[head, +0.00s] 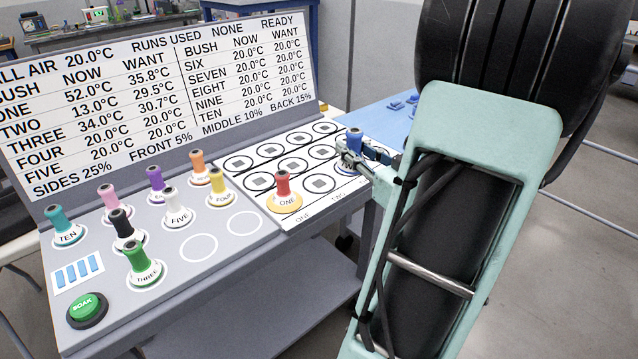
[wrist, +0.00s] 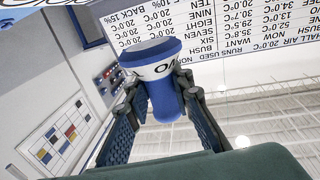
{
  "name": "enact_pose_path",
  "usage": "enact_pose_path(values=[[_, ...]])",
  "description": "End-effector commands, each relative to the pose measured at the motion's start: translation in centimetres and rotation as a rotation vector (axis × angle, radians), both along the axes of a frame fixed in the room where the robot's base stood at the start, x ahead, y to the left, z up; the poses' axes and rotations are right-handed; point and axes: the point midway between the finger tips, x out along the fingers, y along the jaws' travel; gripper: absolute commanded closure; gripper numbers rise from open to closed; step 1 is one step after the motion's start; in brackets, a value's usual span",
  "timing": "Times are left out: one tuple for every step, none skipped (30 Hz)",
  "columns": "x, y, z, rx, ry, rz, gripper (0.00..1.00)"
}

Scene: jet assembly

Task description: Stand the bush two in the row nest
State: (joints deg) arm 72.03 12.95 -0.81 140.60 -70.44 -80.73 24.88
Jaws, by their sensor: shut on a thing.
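Bush two, a blue peg with a white lettered collar (head: 354,138), is held in my gripper (head: 353,160) above the back right part of the white nest panel. It also shows large in the wrist view (wrist: 163,85), gripped between both fingers of my gripper (wrist: 160,92); its collar lettering is only partly readable. The row nest marked TWO (head: 319,184) is an empty ring with a grey square centre, right of red bush ONE (head: 283,188), which stands upright in its nest. My gripper partly hides the nests at the right end of the panel.
Several other bushes, including green THREE (head: 138,262), white FIVE (head: 175,207) and yellow FOUR (head: 219,186), stand on the grey deck at left. A green SOAK button (head: 87,308) is at the front left. The readout board (head: 160,90) rises behind. A blue surface (head: 375,118) lies beyond the panel.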

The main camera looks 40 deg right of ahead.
Motion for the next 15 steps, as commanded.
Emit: enact_pose_path(values=[[0.1,-0.1,-0.1,0.0,-0.001,-0.001,1.0],[0.3,-0.1,-0.2,0.0,0.0,-0.001,1.0],[0.8,-0.2,-0.5,0.001,-0.001,-0.001,1.0],[1.3,-0.2,-0.7,0.002,0.0,0.0,1.0],[1.8,-0.2,-1.0,0.003,0.0,0.001,1.0],[2.7,-0.3,-1.4,0.003,0.0,0.002,1.0],[3.5,-0.4,-1.8,0.003,0.0,0.001,1.0],[4.2,-0.4,-2.1,0.003,-0.001,0.003,1.0],[5.3,-0.6,-2.6,0.004,0.0,0.002,1.0],[6.0,-0.6,-2.9,0.003,-0.001,0.002,1.0],[6.7,-0.7,-3.3,0.003,-0.001,0.002,1.0],[7.7,-0.8,-3.7,0.004,-0.001,0.002,1.0],[8.5,-0.9,-4.0,0.003,-0.001,0.002,1.0],[9.2,-1.0,-4.3,0.003,-0.001,0.001,1.0],[9.7,-1.1,-5.3,0.006,0.001,0.0,1.0]])
